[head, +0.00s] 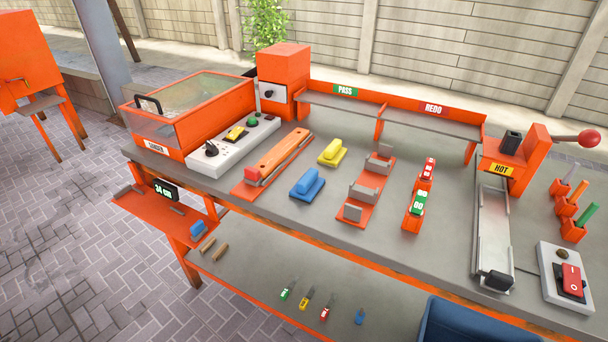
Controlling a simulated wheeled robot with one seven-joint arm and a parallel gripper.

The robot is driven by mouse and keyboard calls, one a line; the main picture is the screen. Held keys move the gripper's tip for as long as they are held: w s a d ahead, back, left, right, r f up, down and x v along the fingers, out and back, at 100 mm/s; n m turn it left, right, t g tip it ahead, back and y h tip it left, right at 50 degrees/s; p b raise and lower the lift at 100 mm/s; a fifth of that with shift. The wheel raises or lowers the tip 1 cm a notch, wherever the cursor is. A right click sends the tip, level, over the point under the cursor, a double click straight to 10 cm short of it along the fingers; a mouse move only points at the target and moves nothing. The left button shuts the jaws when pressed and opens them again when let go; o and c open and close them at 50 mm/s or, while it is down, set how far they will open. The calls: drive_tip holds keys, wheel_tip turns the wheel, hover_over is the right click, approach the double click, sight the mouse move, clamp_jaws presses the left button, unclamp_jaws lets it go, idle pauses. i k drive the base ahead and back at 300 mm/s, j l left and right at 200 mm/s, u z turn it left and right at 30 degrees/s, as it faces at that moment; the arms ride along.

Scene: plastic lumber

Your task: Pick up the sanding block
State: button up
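I cannot tell for sure which piece is the sanding block. A blue block with a raised grip (306,184) lies on the grey bench top (245,222), near the middle. A similar yellow block (332,152) lies just behind it to the right. To their right, an orange holder (411,223) carries a green piece with white figures (418,203) and a red piece with white figures (426,169). My gripper is not in view.
A long orange fixture (278,158) and a bracketed orange fixture (352,212) flank the blue block. A clear-lidded box (190,100) stands back left, PASS and REDO bays (433,125) at the back, a HOT press (508,160) at right. The bench front is fairly clear.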

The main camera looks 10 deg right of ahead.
sight(310, 184)
drive_tip(key=i+j+u, duration=0.1)
drive_tip(key=j, duration=0.3)
drive_tip(key=i+j+u, duration=0.1)
drive_tip(key=i+j, duration=0.15)
drive_tip(key=j, duration=0.15)
drive_tip(key=i+j+u, duration=0.1)
drive_tip(key=i+j, duration=0.15)
drive_tip(key=i+j+u, duration=0.1)
drive_tip(key=j, duration=0.35)
drive_tip(key=i, duration=0.5)
